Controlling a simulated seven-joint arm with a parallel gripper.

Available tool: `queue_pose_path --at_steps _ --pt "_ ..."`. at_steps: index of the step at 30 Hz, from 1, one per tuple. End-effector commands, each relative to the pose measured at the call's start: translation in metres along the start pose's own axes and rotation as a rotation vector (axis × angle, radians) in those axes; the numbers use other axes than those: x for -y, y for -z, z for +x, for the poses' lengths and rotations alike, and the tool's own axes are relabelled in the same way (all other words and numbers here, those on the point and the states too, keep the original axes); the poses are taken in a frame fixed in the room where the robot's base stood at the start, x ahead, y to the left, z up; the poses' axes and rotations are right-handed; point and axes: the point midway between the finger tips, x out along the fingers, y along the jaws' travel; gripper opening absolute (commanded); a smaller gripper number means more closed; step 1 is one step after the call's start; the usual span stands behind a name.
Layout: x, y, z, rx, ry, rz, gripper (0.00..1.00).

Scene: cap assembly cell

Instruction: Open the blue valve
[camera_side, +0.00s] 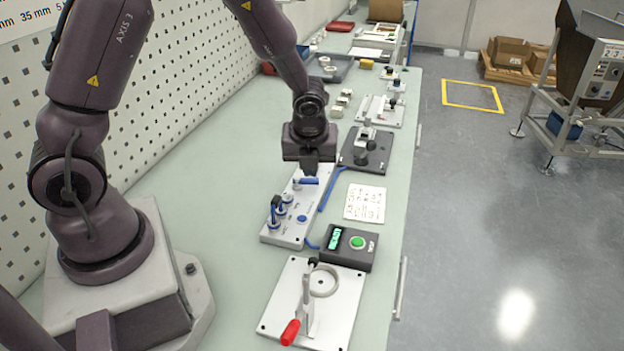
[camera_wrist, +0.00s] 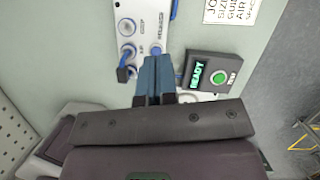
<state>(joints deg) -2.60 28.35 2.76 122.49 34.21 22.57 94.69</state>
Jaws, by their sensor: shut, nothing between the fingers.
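One blue handle (camera_side: 275,208) stands up at the near left end. My gripper is shut and empty above the panel. I cannot tell any contact.
A dark box (camera_side: 342,247) with a green button and a lit "READY" display sits beside the panel. A toggle-clamp plate (camera_side: 270,318) with a red grip is in front. A printed card (camera_side: 365,203) and a dark fixture (camera_side: 378,150) lie to the right. Blue tubing runs along the panel.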

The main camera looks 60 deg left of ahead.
Motion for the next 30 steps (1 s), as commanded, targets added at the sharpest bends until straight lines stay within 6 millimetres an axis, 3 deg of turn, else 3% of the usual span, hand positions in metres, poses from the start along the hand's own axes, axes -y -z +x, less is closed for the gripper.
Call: queue_pose_path --at_steps 13,15,21,30 --pt "-0.001 0.000 0.087 0.000 -0.004 0.003 0.00" --pt "-0.001 -0.015 0.091 0.002 -0.001 -0.006 0.00" --pt "0.000 -0.032 0.100 0.001 -0.001 -0.001 0.00" --pt "0.000 -0.035 0.101 0.000 -0.001 0.001 0.00"
